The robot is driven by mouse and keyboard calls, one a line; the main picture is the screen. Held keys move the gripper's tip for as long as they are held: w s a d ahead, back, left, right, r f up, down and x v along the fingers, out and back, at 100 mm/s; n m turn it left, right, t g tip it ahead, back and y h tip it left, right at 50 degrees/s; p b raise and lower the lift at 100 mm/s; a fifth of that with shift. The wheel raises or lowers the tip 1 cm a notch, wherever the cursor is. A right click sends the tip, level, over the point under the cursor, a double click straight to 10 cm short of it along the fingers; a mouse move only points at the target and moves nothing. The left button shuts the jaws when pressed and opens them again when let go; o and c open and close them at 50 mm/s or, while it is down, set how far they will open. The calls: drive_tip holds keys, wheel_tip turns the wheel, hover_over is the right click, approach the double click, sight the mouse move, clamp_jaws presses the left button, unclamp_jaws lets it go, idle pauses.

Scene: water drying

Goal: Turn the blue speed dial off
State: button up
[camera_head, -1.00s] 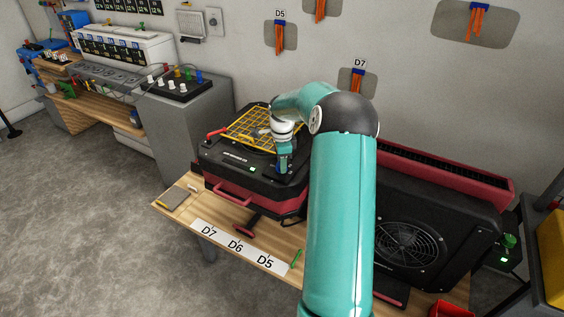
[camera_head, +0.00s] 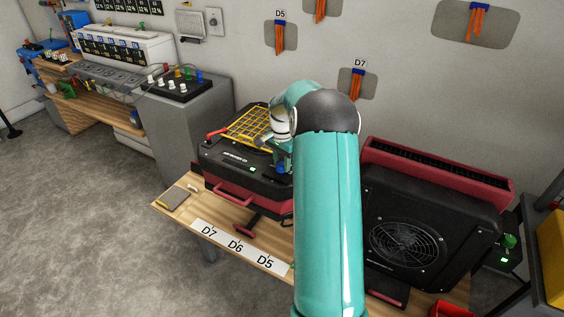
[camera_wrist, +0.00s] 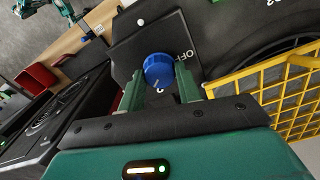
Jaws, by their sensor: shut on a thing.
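The blue speed dial (camera_wrist: 159,70) sits on the black panel of the machine, with a white "OFF" mark beside it in the wrist view. My gripper (camera_wrist: 163,88) has its two green fingers on either side of the dial, shut on it. In the head view my gripper (camera_head: 281,160) is over the front right of the black and red machine (camera_head: 225,165), and the dial shows as a small blue patch (camera_head: 281,169) beneath it. A white pointer line shows on the dial's face.
A yellow grille (camera_head: 247,126) stands open on the machine, close to my gripper. A second black and red fan unit (camera_head: 435,240) stands to the right. The wooden bench (camera_head: 275,238) carries a strip labelled D7, D6, D5 (camera_head: 236,246). Bare floor is at left.

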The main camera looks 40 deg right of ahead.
drive_tip(key=n, duration=0.4)
drive_tip(key=shift+w+n, duration=0.1)
drive_tip(key=shift+n, duration=0.2)
drive_tip(key=n, duration=0.3)
drive_tip(key=shift+n, duration=0.4)
drive_tip(key=n, duration=0.7)
drive_tip(key=shift+r, duration=0.1)
drive_tip(key=n, duration=0.6)
drive_tip(key=shift+n, duration=0.3)
drive_tip(key=n, duration=0.6)
drive_tip(key=shift+a+n, duration=0.15)
drive_tip(key=shift+n, duration=0.15)
drive_tip(key=o, duration=1)
drive_tip(key=shift+c, duration=0.2)
